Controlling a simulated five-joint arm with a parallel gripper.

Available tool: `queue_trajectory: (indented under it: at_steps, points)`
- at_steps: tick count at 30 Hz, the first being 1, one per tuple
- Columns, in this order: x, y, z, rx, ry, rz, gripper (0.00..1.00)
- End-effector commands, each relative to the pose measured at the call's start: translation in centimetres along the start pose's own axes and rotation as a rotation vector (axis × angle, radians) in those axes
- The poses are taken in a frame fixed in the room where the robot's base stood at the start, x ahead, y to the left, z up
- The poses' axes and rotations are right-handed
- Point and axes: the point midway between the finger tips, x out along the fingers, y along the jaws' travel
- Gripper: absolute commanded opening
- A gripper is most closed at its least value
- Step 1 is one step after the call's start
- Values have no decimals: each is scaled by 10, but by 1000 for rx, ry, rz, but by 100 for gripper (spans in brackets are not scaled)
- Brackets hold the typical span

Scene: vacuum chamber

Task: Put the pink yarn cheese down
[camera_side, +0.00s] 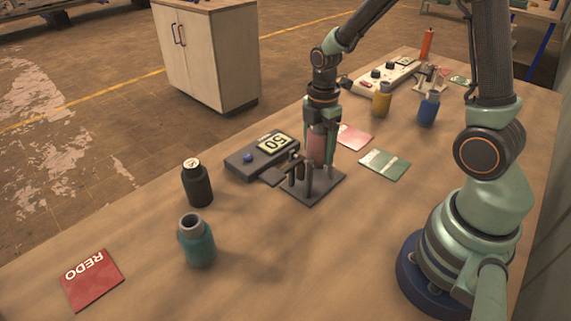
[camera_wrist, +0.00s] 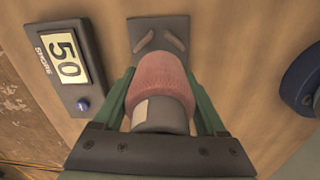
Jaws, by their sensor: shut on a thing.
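The pink yarn cheese (camera_wrist: 162,76) is a cylinder of pink yarn wound on a grey core with a pale label on it. My gripper (camera_side: 321,161) is shut on it, with one green finger on each side. In the side view the pink yarn (camera_side: 317,147) shows between the fingers, upright, by a dark stand (camera_side: 323,189) with short posts on a flat base. In the wrist view the stand's plate (camera_wrist: 146,27) shows beyond the yarn. I cannot tell whether the yarn touches the stand.
A meter reading 50 (camera_side: 262,154) is close to the left of the stand. A black bottle (camera_side: 198,186) and a teal bottle (camera_side: 197,243) stand at left, near a red REDO card (camera_side: 92,280). Pink (camera_side: 354,136) and green (camera_side: 384,164) cards lie right. Yellow (camera_side: 382,101) and blue (camera_side: 428,109) bottles stand behind.

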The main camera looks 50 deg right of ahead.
Motion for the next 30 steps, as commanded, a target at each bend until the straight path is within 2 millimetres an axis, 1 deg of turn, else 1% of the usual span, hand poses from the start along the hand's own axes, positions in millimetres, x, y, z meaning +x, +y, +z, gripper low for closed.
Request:
queue_trajectory:
  at_steps: [1,7,12,15,27,28,30]
  points:
    - [7,0,0,0,0,-3,14]
    - [21,0,0,0,0,-1,14]
    - [43,0,0,0,0,-3,14]
    - [50,0,0,0,0,-1,14]
    - [54,0,0,0,0,1,14]
    - [55,0,0,0,0,1,78]
    - [54,0,0,0,0,1,100]
